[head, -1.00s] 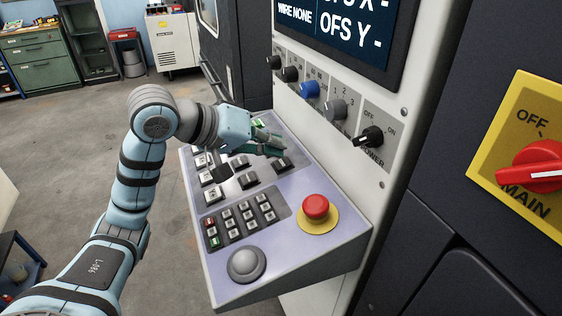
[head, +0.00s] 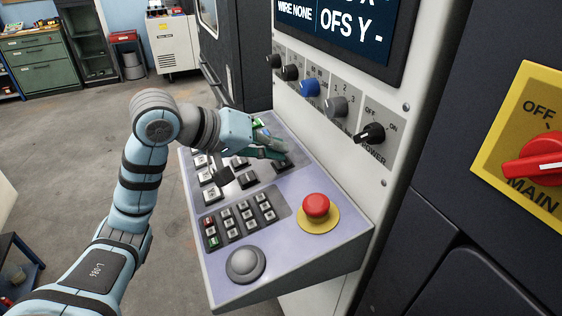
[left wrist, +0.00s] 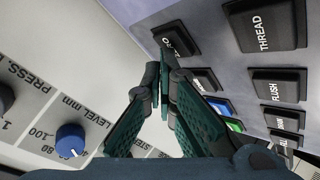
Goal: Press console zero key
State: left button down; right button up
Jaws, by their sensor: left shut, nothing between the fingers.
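The lilac console (head: 285,205) slopes out from the machine front and carries several dark keys. My left gripper (head: 285,157) is shut and empty, its fingertips over the dark key (head: 281,167) at the right end of the upper keys. In the left wrist view, the closed fingertips (left wrist: 161,68) are just beside a dark key (left wrist: 177,38) whose label is only partly readable; I cannot be sure it is the zero key. Whether the fingertips touch a key cannot be told. The THREAD key (left wrist: 266,27) and FLUSH key (left wrist: 278,85) lie to the right.
A red emergency button (head: 316,206) on a yellow ring sits low on the console. A number pad (head: 240,220) and a grey round knob (head: 246,265) are nearer. Rotary knobs (head: 336,106) line the upright panel behind the gripper.

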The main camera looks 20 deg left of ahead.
pick_arm(q)
jog(key=shift+f, duration=0.25)
dwell(0.4)
jog(key=shift+s+a+r+p, duration=0.1)
jog(key=shift+r+p, duration=0.3)
jog(key=shift+r, duration=0.4)
jog(key=shift+r, duration=0.1)
jog(key=shift+s+a+r+p, duration=0.1)
jog(key=shift+r+p, duration=0.45)
jog(key=shift+r, duration=0.25)
jog(key=shift+s+a+r+p, duration=0.15)
jog(key=shift+r+p, duration=0.45)
jog(key=shift+r, duration=0.15)
jog(key=shift+s+a+r+p, duration=0.1)
jog(key=shift+r+p, duration=0.45)
jog(key=shift+r, duration=0.25)
